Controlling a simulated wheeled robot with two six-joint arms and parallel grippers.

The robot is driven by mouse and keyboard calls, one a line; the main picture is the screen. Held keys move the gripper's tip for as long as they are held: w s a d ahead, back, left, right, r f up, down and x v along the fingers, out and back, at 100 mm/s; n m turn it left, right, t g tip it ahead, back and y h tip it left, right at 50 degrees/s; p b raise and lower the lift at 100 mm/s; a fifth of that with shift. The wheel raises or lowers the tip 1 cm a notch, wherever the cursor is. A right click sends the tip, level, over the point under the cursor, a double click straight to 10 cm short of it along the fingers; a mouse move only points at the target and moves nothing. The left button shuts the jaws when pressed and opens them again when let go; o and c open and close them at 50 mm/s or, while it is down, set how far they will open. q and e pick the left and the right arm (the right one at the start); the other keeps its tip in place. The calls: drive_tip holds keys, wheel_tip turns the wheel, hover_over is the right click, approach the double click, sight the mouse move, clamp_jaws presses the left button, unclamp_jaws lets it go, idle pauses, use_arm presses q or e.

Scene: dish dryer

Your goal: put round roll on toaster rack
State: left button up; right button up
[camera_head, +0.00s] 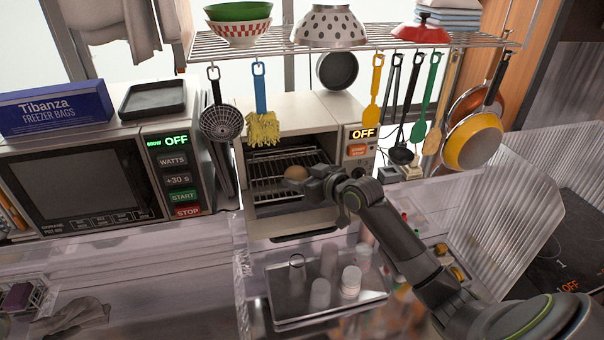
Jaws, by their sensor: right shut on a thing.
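The round roll (297,173) is a small brown ball at the mouth of the toaster oven. My right gripper (305,177) is shut on it, with the arm coming in from the lower right. The toaster oven (291,111) is cream coloured and its door is folded down open. The wire toaster rack (270,183) shows inside, behind and left of the roll. I cannot tell whether the roll touches the rack. The gripper hides part of the oven's right side. My left gripper is not in view.
A microwave (75,185) with a blue freezer bag box (55,108) on top stands left. Utensils, including a yellow duster (263,128), hang from the shelf (400,45) above the oven. A tray (330,303) with several glasses is below the oven door.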

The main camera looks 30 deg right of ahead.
drive_tip(key=shift+f, duration=0.25)
drive_tip(key=o, duration=1)
drive_tip(key=shift+c, duration=0.2)
drive_tip(key=shift+r, duration=0.2)
drive_tip(key=shift+s+d, duration=0.1)
drive_tip(key=shift+s, duration=0.15)
drive_tip(key=b+v, duration=0.2)
drive_tip(key=v, duration=0.7)
drive_tip(key=shift+s, duration=0.15)
drive_tip(key=shift+v, duration=1.1)
drive_tip(key=shift+r, duration=0.1)
